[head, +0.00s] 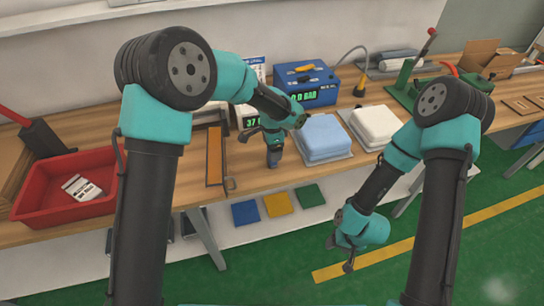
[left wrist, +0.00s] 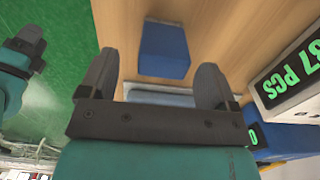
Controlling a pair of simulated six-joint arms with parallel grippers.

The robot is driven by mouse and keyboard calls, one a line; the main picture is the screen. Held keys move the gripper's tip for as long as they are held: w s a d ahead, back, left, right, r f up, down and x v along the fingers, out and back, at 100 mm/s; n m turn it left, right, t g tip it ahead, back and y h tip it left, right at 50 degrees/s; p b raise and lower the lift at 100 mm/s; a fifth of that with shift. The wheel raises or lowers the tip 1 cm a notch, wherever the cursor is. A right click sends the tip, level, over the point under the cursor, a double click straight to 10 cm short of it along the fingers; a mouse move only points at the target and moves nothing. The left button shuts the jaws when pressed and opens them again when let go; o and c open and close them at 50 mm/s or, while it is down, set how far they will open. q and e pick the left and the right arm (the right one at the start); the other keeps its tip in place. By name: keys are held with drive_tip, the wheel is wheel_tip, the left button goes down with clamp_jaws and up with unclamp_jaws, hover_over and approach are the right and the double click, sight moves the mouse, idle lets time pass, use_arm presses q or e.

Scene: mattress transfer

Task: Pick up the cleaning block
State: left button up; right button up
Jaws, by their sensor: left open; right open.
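The cleaning block seems to be the small blue block (head: 275,157), standing on the wooden bench just below my left gripper (head: 269,140). In the left wrist view the blue block (left wrist: 165,50) appears ahead of the gripper, between the lines of its two fingers. My left gripper (left wrist: 158,68) is open with nothing held; whether a finger touches the block I cannot tell. My right gripper (head: 340,253) is open and empty, low in front of the bench over the green floor. It also shows at the left edge of the left wrist view (left wrist: 24,50).
A light blue pad (head: 325,135) lies right of the block, with a white pad (head: 376,123) beyond it. Behind are a counting display (head: 251,117) and a blue instrument box (head: 322,95). A red bin (head: 45,206) stands at left. Bare bench lies before the block.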

use_arm(q)
drive_tip(key=shift+w+f, duration=0.15)
drive_tip(key=shift+f, duration=2.45)
drive_tip(key=shift+c, duration=0.2)
drive_tip(key=c, duration=1)
drive_tip(key=shift+r, duration=0.1)
drive_tip(key=shift+r, duration=1.8)
drive_tip(key=s+r, duration=0.1)
drive_tip(key=s, duration=1.5)
drive_tip(key=shift+r, duration=0.15)
